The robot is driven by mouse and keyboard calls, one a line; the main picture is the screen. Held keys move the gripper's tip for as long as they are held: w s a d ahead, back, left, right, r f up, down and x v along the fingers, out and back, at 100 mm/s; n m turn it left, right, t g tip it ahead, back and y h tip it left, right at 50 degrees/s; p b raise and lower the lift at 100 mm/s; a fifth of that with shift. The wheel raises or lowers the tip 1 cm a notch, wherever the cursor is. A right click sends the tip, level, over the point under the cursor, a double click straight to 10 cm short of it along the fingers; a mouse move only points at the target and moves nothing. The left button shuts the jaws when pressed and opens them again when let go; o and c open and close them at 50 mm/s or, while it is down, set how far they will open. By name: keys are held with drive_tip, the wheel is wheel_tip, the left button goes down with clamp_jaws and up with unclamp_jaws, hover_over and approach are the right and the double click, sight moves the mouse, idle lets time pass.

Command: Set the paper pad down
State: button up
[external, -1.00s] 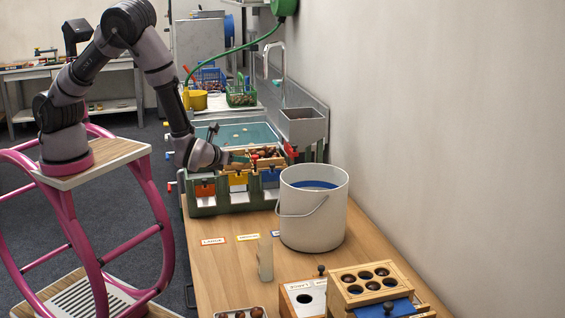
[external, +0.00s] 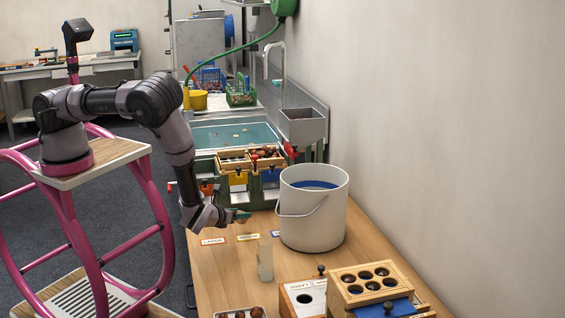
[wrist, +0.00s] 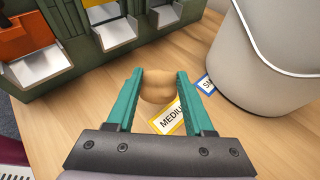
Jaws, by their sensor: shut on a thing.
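In the external view my gripper (external: 240,216) is low over the table, in front of the green sorter and left of the white bucket. The pad cannot be made out clearly there.
The white bucket (external: 314,215) stands close on the right. The green sorter (external: 205,207) with coloured gates is behind. LARGE label (external: 213,240), blue-edged label (wrist: 206,85), pale upright block (external: 265,262) and a box with a round hole (external: 303,298) are on the table.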

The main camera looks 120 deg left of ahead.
sight(240, 224)
drive_tip(key=shift+f, duration=2.1)
drive_tip(key=shift+f, duration=0.1)
drive_tip(key=o, duration=1.3)
drive_tip(key=v, duration=1.2)
